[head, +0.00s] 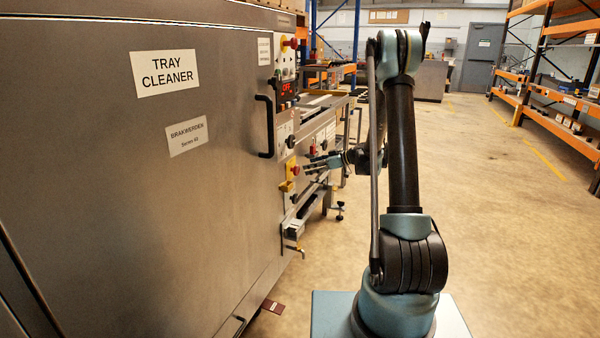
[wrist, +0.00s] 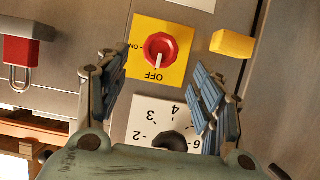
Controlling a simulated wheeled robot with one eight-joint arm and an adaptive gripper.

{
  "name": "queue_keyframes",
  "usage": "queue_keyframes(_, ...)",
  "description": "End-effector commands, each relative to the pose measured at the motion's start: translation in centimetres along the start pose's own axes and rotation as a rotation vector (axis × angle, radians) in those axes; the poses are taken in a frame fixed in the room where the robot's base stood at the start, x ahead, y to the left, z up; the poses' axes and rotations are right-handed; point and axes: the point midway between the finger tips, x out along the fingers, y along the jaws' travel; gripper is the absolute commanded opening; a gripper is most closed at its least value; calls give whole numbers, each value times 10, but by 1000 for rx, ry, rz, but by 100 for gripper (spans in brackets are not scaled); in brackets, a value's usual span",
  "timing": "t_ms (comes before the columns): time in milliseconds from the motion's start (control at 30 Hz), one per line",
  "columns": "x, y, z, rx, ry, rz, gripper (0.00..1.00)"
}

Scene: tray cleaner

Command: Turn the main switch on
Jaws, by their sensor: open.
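The main switch is a red rotary knob (wrist: 159,49) on a yellow plate marked ON and OFF. The wrist view shows it upside down, and the knob's white mark points toward OFF. The switch also shows in the head view (head: 294,169) on the side of the tray cleaner (head: 190,230). My gripper (wrist: 153,70) is open and empty, with one finger on each side of the switch plate in the wrist view. In the head view my gripper (head: 314,165) is just right of the switch. I cannot tell whether the fingers touch the panel.
A white dial plate (wrist: 146,112) with a black knob is partly hidden by my gripper. A yellow block (wrist: 232,43) and a red padlock (wrist: 23,50) flank the switch. A display (head: 286,87) shows red OFF text. A black handle (head: 266,127) sticks out. The floor at right is clear.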

Motion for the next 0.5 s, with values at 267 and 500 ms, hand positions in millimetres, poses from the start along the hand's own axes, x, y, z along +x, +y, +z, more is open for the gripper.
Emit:
queue_keyframes(267, 47, 0, 0, -1, 1, -2, 61)
queue_keyframes(500, 68, 0, 0, 0, 0, 0, 61)
